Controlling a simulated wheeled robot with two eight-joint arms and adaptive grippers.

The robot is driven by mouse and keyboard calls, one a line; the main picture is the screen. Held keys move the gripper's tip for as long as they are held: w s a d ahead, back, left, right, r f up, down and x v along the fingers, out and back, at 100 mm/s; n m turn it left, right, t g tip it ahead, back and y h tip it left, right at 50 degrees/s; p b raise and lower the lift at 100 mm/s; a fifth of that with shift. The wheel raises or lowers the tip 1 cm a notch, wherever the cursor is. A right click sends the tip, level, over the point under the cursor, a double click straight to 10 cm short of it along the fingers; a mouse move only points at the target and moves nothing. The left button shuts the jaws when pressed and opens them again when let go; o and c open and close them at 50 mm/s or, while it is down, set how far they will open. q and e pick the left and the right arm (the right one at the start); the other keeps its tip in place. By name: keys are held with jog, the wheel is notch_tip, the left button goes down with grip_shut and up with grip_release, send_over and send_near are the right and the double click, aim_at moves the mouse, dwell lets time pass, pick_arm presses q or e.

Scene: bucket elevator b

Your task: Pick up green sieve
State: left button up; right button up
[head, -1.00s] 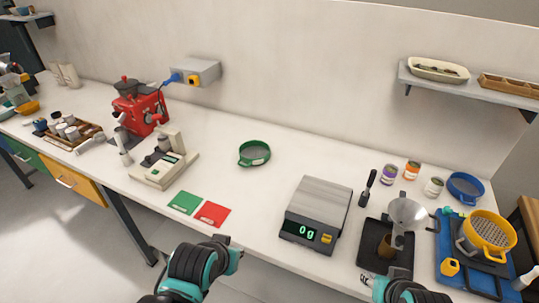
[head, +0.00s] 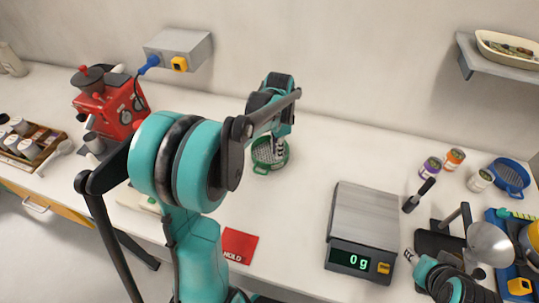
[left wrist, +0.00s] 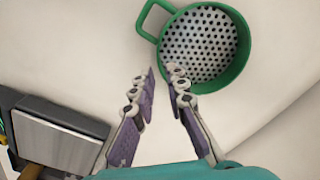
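The green sieve (head: 262,158) sits on the white table under my left arm in the head view, partly hidden by the gripper. In the left wrist view the green sieve (left wrist: 239,62) shows its perforated metal bottom and a loop handle at its upper left. My left gripper (left wrist: 162,75) is open and empty, its fingertips apart and close to the sieve's lower left rim. In the head view my left gripper (head: 279,150) points down over the sieve. My right gripper (head: 412,258) is at the lower right near the black tray; its fingers are too small to read.
A scale (head: 365,225) reading 0 g stands right of the sieve. A red HOLD card (head: 240,246) lies in front. The red grinder (head: 112,108) is at the left; a blue sieve (head: 511,176) and small jars (head: 430,168) are at the right. The table behind the scale is clear.

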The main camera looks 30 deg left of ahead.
aim_at(277, 163)
pick_arm(q)
jog(key=shift+s+d+f+b, duration=0.1)
jog(key=shift+f+b, duration=0.1)
jog(key=shift+f, duration=0.3)
jog(key=shift+s+d+f+b, duration=0.1)
jog(key=shift+f+b, duration=0.05)
jog(key=shift+f, duration=0.35)
jog(key=shift+w+f, duration=0.1)
jog(key=shift+f, duration=0.2)
jog(key=f+b, duration=0.1)
jog(key=f, duration=0.1)
jog(key=f+b, duration=0.1)
jog(key=f, duration=0.1)
jog(key=shift+w+a, duration=0.15)
jog(key=shift+w, duration=0.05)
jog(key=shift+f, duration=0.3)
grip_shut()
jog(key=shift+r, duration=0.1)
